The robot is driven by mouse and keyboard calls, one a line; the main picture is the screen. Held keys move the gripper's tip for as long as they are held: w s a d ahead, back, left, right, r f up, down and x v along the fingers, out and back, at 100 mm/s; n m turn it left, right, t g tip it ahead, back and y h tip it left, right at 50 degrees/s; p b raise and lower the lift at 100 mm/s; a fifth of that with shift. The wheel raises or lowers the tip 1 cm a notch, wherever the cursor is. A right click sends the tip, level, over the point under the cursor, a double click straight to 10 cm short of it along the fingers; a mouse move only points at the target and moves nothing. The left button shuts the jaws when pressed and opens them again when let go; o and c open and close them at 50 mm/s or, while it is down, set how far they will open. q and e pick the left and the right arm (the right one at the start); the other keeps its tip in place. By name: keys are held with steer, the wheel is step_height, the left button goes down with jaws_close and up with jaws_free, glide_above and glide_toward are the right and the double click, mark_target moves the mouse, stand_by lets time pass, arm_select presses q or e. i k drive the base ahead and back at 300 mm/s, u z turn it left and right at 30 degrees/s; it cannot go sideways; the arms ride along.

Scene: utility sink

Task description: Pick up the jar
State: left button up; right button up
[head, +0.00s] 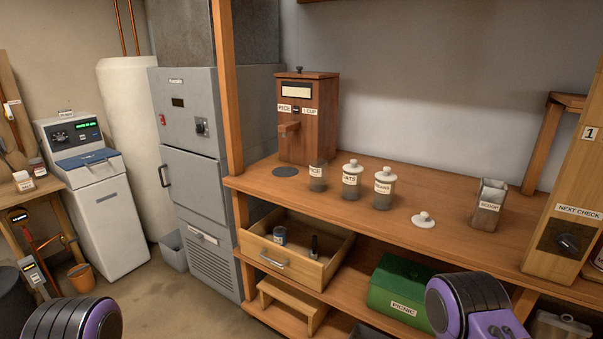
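Three glass jars stand upright in a row on the wooden counter. The leftmost jar (317,175) has no lid on and a label that seems to read RICE. The middle jar (352,180) has a white knobbed lid and a label that seems to read OATS. The right jar (383,187) also has a white lid; its label is too small to read surely. A loose white lid (423,219) lies on the counter to their right. Only purple and black parts of my arms show at the bottom edge; neither gripper is in view.
A wooden rice dispenser (307,118) stands behind the jars, with a dark round pad (286,171) before it. A metal scoop holder (489,207) stands at the right. Below, an open drawer (293,262) juts out, near a green picnic box (403,288).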

mark_target(318, 181)
steer(key=z, duration=0.3)
steer(key=i, duration=0.7)
steer(key=z, duration=0.6)
